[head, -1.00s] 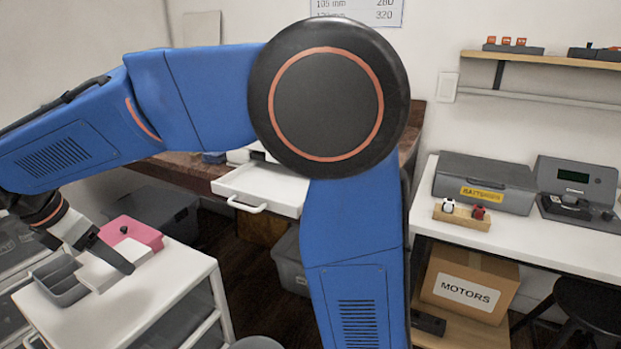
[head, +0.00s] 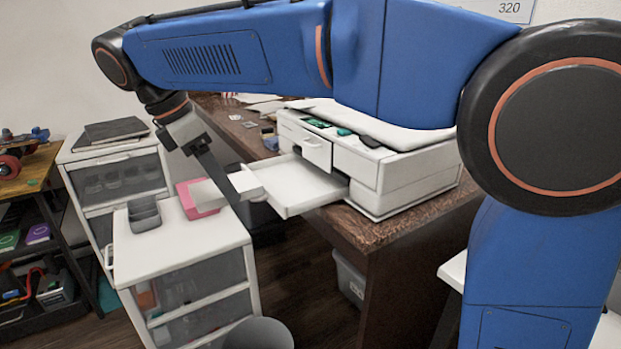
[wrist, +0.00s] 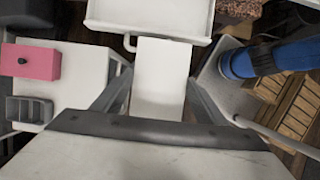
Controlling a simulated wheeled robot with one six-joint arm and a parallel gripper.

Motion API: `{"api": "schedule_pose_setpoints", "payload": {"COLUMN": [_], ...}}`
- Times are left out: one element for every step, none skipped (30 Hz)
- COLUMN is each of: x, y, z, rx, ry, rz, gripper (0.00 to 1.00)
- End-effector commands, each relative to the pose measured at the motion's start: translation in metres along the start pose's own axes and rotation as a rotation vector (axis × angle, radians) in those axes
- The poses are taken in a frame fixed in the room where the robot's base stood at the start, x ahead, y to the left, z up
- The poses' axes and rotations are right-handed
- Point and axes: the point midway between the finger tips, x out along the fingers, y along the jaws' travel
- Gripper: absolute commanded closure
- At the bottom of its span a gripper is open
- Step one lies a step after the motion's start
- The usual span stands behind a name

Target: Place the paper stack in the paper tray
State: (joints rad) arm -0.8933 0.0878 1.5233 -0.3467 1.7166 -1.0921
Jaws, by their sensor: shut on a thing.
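My gripper (head: 222,188) is shut on the white paper stack (head: 246,183), with a dark finger crossing in front of it in the head view. In the wrist view the stack (wrist: 160,70) lies flat between the two fingers (wrist: 160,95) and points at the paper tray (wrist: 150,14). The white tray (head: 300,188) is pulled out of the printer (head: 405,175). The stack is at the tray's front edge, beside its handle. I cannot tell whether they touch. The tray's visible floor looks empty.
A white drawer cart (head: 190,250) stands below left, with a pink box (head: 187,190) and a grey bin (head: 144,216) on top. A round grey bin (head: 258,334) stands on the floor. The printer sits on a brown desk (head: 400,226).

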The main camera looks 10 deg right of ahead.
Motion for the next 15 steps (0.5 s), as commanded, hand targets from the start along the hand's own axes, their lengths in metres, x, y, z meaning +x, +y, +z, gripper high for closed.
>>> {"api": "schedule_pose_setpoints", "payload": {"x": [0.004, 0.007, 0.01, 0.013, 0.015, 0.019, 0.021, 0.023, 0.027, 0.03, 0.032, 0.035, 0.038, 0.04, 0.044], "y": [-0.001, -0.001, -0.001, -0.001, -0.001, -0.001, -0.001, -0.001, -0.001, -0.001, -0.001, 0.0, -0.001, -0.001, -0.001], "z": [0.012, 0.018, 0.026, 0.032, 0.038, 0.046, 0.052, 0.058, 0.066, 0.072, 0.078, 0.086, 0.092, 0.098, 0.107], "rx": [0.004, 0.005, 0.005, 0.005, 0.004, 0.005, 0.005, 0.005, 0.005, 0.005, 0.004, 0.006, 0.005, 0.005, 0.006], "ry": [0.0, 0.0, 0.001, 0.001, 0.001, 0.001, 0.001, 0.001, 0.001, 0.0, 0.001, 0.001, 0.0, 0.0, 0.0], "rz": [-0.001, -0.001, -0.001, -0.001, -0.001, -0.001, -0.001, -0.001, -0.001, -0.002, -0.001, -0.001, 0.0, 0.0, -0.001], "gripper": [0.6, 0.6, 0.6, 0.6, 0.6, 0.6, 0.6, 0.6, 0.6, 0.6, 0.6, 0.6, 0.6, 0.6, 0.6]}}
